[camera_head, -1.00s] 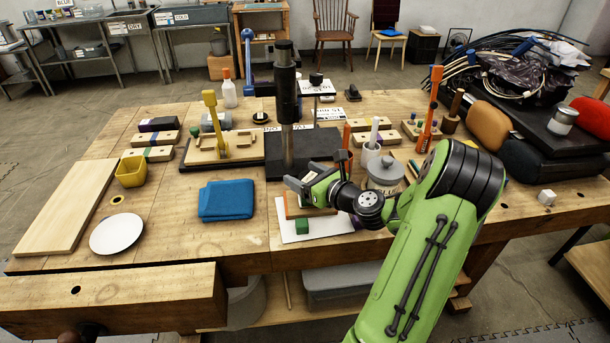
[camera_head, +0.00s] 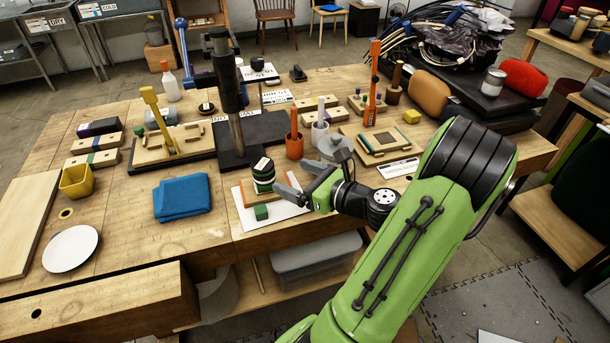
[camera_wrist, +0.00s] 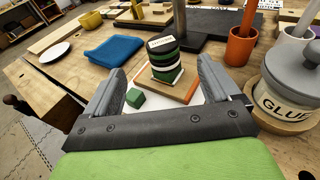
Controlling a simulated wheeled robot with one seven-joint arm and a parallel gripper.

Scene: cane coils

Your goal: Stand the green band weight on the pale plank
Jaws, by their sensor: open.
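The green band weight (camera_head: 263,176), a short dark cylinder with green and white bands and a pale label on top, stands upright on a small wooden board with an orange edge. In the wrist view the weight (camera_wrist: 165,62) is ahead of and between the two grey fingers. My gripper (camera_head: 282,184) is open, just right of the weight in the head view. I cannot tell whether a finger touches it. The pale plank (camera_head: 24,222) lies flat at the far left of the bench, with its top bare.
A small green cube (camera_head: 261,212) sits on white paper beside the board. A blue cloth (camera_head: 182,198), white plate (camera_head: 70,249) and yellow tub (camera_head: 76,182) lie between weight and plank. A black post (camera_head: 228,95) rises behind the weight; a glue pot (camera_wrist: 288,85) stands at right.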

